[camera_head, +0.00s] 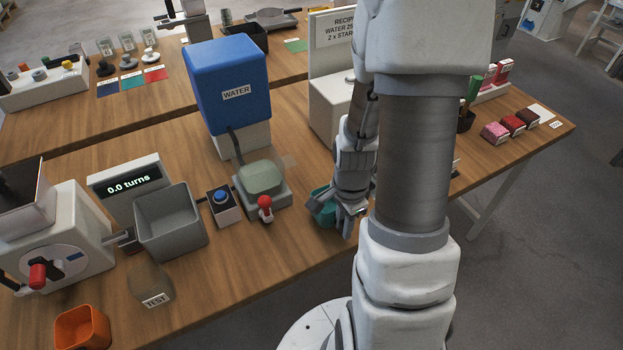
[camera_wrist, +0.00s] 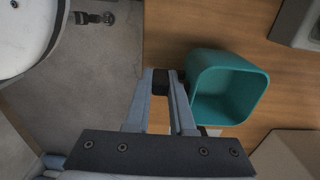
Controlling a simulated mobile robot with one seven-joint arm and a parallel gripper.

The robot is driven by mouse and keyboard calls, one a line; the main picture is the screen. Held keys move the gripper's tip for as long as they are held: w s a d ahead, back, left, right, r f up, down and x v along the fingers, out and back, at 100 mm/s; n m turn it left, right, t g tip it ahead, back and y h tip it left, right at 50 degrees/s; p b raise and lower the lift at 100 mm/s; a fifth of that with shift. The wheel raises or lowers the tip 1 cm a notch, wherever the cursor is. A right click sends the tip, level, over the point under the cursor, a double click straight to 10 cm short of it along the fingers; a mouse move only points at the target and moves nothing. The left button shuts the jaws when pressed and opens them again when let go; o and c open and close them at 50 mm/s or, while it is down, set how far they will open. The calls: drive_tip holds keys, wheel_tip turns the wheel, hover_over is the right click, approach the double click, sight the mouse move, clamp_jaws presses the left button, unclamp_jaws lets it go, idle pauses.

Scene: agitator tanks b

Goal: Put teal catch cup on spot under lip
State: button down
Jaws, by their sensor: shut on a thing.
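The teal catch cup (camera_head: 322,214) shows in the head view at the left of my gripper (camera_head: 347,212), partly hidden by the fingers. In the wrist view the cup (camera_wrist: 203,92) is a squarish open cup, empty as far as I see. My gripper (camera_wrist: 166,84) is shut at the cup's left side, near the table's front edge. I cannot tell whether the cup's base touches the table. A small white patch (camera_wrist: 212,131) shows beside the cup. I cannot make out which lip or spot is meant.
Left of the cup stand a pale green vessel (camera_head: 262,178) with a red-knobbed lever (camera_head: 265,206), a blue button box (camera_head: 223,204) and a grey bin (camera_head: 171,224). A blue WATER tank (camera_head: 228,85) stands behind. An orange cup (camera_head: 82,328) is at front left.

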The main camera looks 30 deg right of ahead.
sight(320, 192)
drive_tip(key=w, duration=1.1)
drive_tip(key=shift+a+p, duration=0.2)
drive_tip(key=shift+p, duration=0.15)
drive_tip(key=w, duration=0.3)
drive_tip(key=shift+w+f, duration=0.1)
drive_tip(key=shift+w, duration=0.25)
drive_tip(key=shift+s+f, duration=0.15)
drive_tip(key=shift+f, duration=0.55)
drive_tip(key=shift+f, duration=0.2)
drive_tip(key=c, duration=0.8)
unclamp_jaws()
drive_tip(key=shift+o, duration=0.2)
drive_tip(key=shift+r, duration=0.15)
